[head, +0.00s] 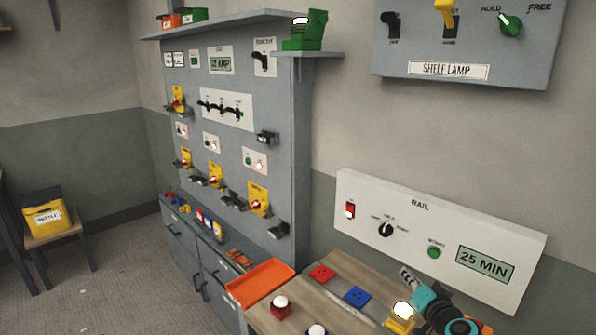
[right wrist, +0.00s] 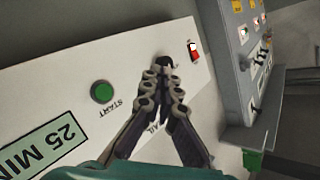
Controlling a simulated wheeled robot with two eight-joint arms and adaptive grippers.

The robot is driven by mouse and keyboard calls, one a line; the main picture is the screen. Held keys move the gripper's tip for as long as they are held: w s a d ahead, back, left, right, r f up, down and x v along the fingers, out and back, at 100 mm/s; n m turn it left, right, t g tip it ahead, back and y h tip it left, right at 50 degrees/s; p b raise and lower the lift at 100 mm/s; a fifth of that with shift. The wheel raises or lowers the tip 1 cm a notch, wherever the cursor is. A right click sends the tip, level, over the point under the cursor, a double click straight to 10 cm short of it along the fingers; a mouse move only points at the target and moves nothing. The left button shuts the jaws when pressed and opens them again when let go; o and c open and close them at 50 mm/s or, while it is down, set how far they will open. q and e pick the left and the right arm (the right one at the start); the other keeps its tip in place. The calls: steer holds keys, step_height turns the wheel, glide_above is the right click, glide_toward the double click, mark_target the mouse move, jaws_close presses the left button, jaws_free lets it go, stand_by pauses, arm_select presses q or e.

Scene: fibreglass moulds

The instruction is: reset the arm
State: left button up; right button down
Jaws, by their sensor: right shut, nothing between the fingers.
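My right gripper (head: 407,275) shows at the lower right of the head view, in front of the white rail panel (head: 410,262) on the wall. In the right wrist view its dark fingers (right wrist: 163,82) come together at the tips with nothing between them. A black rotary knob (head: 386,229) on the panel shows just beyond the fingertips in the wrist view (right wrist: 165,61); I cannot tell the gap there. In the head view the gripper is below and right of the knob, apart from it in the picture. My left gripper is not in view.
The panel carries a red switch (head: 350,210), a green button (head: 434,252) and a "25 MIN" display (head: 485,265). A grey control board (head: 225,140) stands left.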

steer(key=s+a+f+n+g+y, duration=0.1)
steer(key=s+a+n+g+y, duration=0.15)
steer(key=s+a, duration=0.55)
steer(key=s+a+f+n+g+h, duration=0.1)
steer(key=s+a+f+n+g, duration=0.1)
steer(key=s, duration=0.7)
steer(key=s+a+f+n+g+h, duration=0.1)
steer(key=s+a+f+g, duration=0.3)
steer(key=s, duration=0.4)
step_height(320, 180, down, 3)
steer(key=shift+s+a+r+n+h+b, duration=0.15)
steer(key=shift+s+a+n+h+b, duration=0.25)
steer(key=shift+a+n, duration=0.35)
